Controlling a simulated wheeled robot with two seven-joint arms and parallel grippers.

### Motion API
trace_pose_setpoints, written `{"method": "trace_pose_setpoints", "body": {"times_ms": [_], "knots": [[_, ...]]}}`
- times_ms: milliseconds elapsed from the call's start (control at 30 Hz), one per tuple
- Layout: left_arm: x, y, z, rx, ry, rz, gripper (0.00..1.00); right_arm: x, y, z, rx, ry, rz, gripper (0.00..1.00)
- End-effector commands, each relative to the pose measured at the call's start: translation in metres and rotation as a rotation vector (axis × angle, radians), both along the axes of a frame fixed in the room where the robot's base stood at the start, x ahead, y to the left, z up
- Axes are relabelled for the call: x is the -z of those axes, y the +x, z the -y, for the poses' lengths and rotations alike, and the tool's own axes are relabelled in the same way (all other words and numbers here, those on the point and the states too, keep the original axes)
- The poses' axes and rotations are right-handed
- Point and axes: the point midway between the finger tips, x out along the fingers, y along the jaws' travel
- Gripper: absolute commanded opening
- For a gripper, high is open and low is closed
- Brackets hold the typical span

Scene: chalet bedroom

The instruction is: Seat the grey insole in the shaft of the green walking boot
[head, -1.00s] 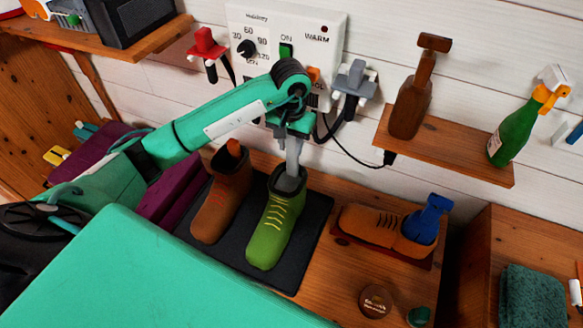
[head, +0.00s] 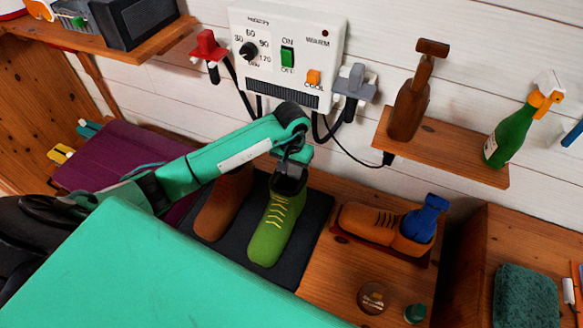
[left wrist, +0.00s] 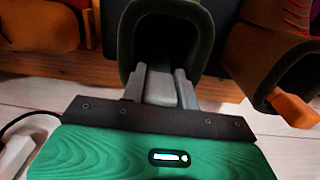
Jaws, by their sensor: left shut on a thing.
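The green walking boot (head: 272,228) stands upright on a dark mat (head: 285,272), its toe toward me. My left gripper (head: 289,172) is at the mouth of its shaft, with the fingers pointing down into it. In the left wrist view the gripper (left wrist: 161,88) is shut on the grey insole (left wrist: 160,90), which reaches into the dark shaft opening (left wrist: 168,38). The insole's far end is hidden inside the boot, so I cannot tell whether it touches the bottom. My right gripper is not in view.
A brown boot (head: 220,208) stands close left of the green one, with an orange piece (left wrist: 293,110) in its shaft. An orange-brown shoe (head: 368,221) lies at the right. A control box (head: 285,55) hangs on the wall behind. A round tin (head: 373,298) stands in front.

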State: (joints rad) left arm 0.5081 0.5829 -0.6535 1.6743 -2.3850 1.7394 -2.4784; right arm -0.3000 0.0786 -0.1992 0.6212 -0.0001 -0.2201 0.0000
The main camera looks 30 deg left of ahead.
Motion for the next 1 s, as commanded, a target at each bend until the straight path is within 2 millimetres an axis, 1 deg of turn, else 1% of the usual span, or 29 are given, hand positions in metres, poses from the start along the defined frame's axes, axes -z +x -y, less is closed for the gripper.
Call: {"method": "trace_pose_setpoints", "body": {"times_ms": [100, 133, 167, 200, 467, 567, 633, 767, 1000], "knots": [[0.004, 0.0, 0.0, 0.0, 0.0, 0.001, 0.0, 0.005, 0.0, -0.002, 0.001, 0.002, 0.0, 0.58], [0.004, 0.0, 0.0, 0.0, 0.0, 0.001, 0.32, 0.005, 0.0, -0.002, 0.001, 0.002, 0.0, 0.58], [0.003, 0.0, 0.0, 0.0, 0.0, 0.001, 0.38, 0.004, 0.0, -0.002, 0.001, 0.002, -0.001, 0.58], [0.002, 0.0, 0.0, 0.0, 0.0, 0.0, 0.4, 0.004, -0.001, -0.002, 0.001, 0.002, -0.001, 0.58], [0.002, 0.0, 0.0, 0.0, 0.0, 0.0, 0.4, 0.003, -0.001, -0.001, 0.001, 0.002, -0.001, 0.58], [-0.002, 0.0, 0.0, 0.0, -0.001, 0.0, 0.4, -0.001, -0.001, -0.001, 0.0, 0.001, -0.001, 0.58], [-0.007, 0.001, 0.0, 0.001, 0.0, 0.004, 0.4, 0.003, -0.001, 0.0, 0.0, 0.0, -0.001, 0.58], [-0.029, 0.001, -0.001, 0.002, 0.002, 0.006, 0.4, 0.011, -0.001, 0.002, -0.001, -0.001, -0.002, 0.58], [-0.078, 0.001, -0.001, 0.0, 0.001, 0.006, 0.4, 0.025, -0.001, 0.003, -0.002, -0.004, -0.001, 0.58]]}}
